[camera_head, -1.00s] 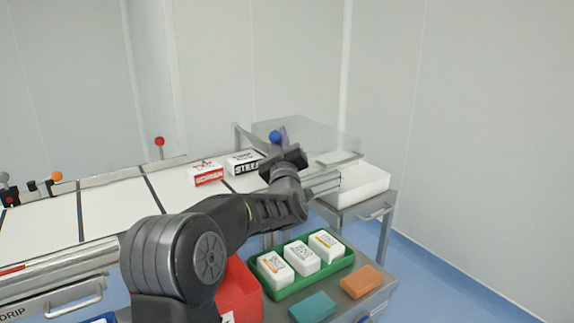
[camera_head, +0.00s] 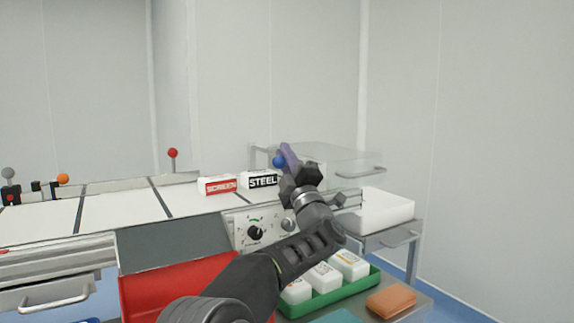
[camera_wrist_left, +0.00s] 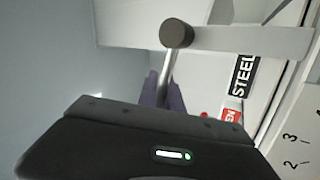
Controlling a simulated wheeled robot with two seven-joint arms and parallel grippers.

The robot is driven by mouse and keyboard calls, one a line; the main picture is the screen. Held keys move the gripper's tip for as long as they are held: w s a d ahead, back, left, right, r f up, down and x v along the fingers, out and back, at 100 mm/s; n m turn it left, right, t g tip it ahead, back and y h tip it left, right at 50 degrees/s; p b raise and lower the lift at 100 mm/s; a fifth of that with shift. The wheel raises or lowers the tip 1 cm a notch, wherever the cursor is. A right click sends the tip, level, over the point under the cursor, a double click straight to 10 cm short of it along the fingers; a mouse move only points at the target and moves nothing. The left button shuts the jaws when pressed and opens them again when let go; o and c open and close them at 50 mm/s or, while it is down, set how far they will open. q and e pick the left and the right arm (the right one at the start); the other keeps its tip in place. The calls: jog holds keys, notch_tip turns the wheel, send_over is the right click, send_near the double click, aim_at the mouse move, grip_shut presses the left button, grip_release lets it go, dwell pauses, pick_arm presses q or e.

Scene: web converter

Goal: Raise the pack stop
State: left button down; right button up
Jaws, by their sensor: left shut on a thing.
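My left gripper (camera_head: 285,158) is at the end of the conveyor, beside the STEEL pack, with its purple fingers pointing up. A blue ball knob (camera_head: 279,162) shows right at the fingers. In the left wrist view the purple fingers (camera_wrist_left: 163,92) are shut on a thin metal rod (camera_wrist_left: 167,75). The rod leads to a dark round hub (camera_wrist_left: 176,35) joined to a flat grey bar (camera_wrist_left: 250,42), seemingly the pack stop. The blue knob does not show in the wrist view. The bar's height above the belt is unclear. My right gripper is not in view.
A white STEEL pack (camera_head: 259,180) and a red-and-white SCREEN pack (camera_head: 217,185) stand on the white belt (camera_head: 120,213). A clear cover (camera_head: 335,160) and white bin (camera_head: 385,212) are at right. A dial panel (camera_head: 256,230) and green tray (camera_head: 330,297) lie near my arm.

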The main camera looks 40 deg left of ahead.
pick_arm(q)
jog(key=shift+f, duration=0.15)
jog(key=c, duration=1.5)
grip_release()
jog(key=v, duration=0.7)
jog(key=shift+s+d+f, duration=0.15)
jog(key=shift+d+f, duration=0.05)
jog(key=shift+d, duration=0.15)
